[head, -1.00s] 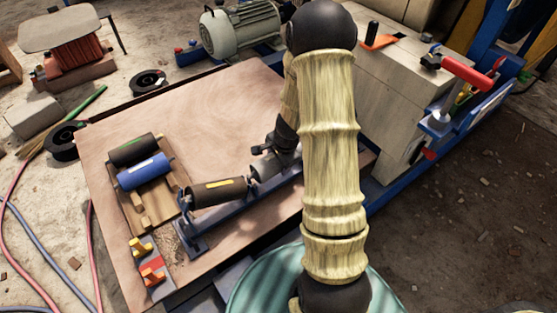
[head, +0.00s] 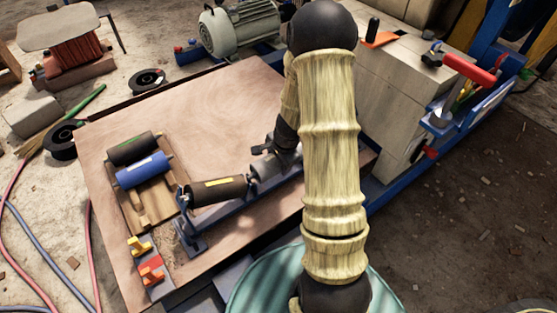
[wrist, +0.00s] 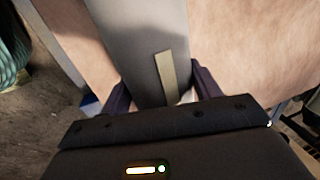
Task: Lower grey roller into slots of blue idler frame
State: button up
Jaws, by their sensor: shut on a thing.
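The grey roller (head: 266,166) sits at the middle of the blue idler frame (head: 226,215), partly hidden by my arm. My gripper (head: 286,148) is at the roller's right part in the head view. In the wrist view my gripper (wrist: 162,92) has its two dark fingers on either side of the grey roller (wrist: 115,35), which carries a pale strip, and is shut on it. A dark roller with a yellow label (head: 217,190) lies in the left section of the frame, tilted. I cannot tell whether the grey roller's ends rest in the slots.
A wooden rack (head: 155,207) holds a black roller (head: 133,149) and a blue roller (head: 144,170) at the left of the board (head: 215,110). Yellow and orange pieces (head: 148,262) stand at the front left. The board behind the frame is clear. A large pale machine block (head: 395,100) stands at the right.

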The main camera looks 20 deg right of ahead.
aim_at(279, 167)
jog(key=shift+f+b, duration=1.5)
jog(key=shift+f, duration=0.05)
jog(key=o, duration=1.7)
jog(key=shift+r, duration=0.1)
jog(key=p+v, duration=1)
jog(key=v, duration=0.7)
jog(key=shift+r, duration=0.1)
jog(key=shift+a, duration=0.15)
